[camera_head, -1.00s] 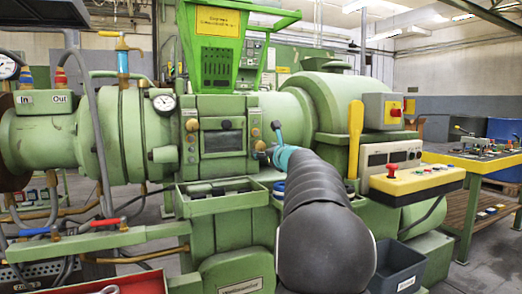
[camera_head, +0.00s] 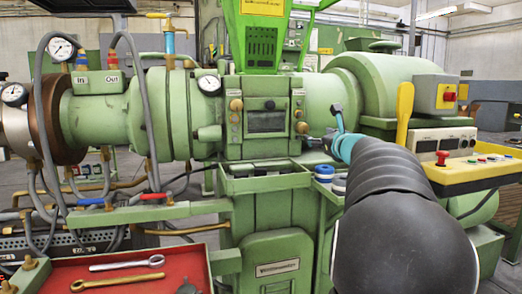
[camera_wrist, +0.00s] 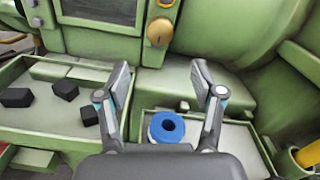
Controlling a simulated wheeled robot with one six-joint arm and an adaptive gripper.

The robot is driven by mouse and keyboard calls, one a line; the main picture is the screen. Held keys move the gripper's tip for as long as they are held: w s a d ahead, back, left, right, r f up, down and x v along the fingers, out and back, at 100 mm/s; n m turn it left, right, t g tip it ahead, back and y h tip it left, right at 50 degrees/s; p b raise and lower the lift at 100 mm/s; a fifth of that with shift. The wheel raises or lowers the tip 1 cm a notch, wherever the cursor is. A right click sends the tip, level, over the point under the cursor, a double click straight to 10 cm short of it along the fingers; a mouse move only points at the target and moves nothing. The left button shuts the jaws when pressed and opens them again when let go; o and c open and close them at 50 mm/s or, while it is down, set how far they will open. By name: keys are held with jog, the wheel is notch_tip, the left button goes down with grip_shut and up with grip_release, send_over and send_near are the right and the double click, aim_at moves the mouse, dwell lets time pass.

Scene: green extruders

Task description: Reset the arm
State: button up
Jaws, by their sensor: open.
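My gripper (camera_wrist: 160,76) is open in the wrist view, its two dark fingers spread apart with nothing between the tips. It points at the green extruder (camera_wrist: 225,25), near a brass knob (camera_wrist: 159,32). A blue ring (camera_wrist: 166,127) lies on the green ledge below, between the fingers in the picture and apart from them. In the head view my arm reaches from the lower right toward the extruder (camera_head: 158,110). There the gripper (camera_head: 325,128) is small and partly hidden by the arm, in front of the machine's right-hand side.
A green tray (camera_wrist: 25,125) at left in the wrist view holds several black blocks. In the head view, a red tray (camera_head: 130,268) with wrenches stands at the lower left. A yellow control box (camera_head: 470,172) and yellow handle (camera_head: 404,105) are close to my arm's right.

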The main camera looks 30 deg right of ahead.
jog(key=shift+a, duration=0.1)
jog(key=s+a+f+n+g+y, duration=0.2)
jog(key=a+f+n, duration=0.3)
jog(key=a, duration=0.6)
jog(key=s+a+f+n+g+y, duration=0.25)
jog(key=a+n, duration=0.45)
jog(key=a, duration=0.4)
jog(key=s+a+f+n+g+y, duration=0.25)
jog(key=a+f+n, duration=0.35)
jog(key=a, duration=0.4)
jog(key=s+a+f+n+g+h, duration=0.1)
jog(key=s+a+f+n+g, duration=0.1)
jog(key=s+a+f+n, duration=0.2)
jog(key=s+a+f+n+g+h, duration=0.1)
jog(key=s+a+f+n, duration=0.3)
jog(key=s+f+n, duration=0.7)
jog(key=s+n+g, duration=0.1)
jog(key=s+n, duration=0.1)
jog(key=s, duration=0.4)
jog(key=shift+s+n+g+h, duration=0.3)
jog(key=shift+g, duration=0.1)
jog(key=shift+s+f, duration=0.1)
jog(key=shift+f, duration=0.1)
jog(key=shift+c, duration=0.2)
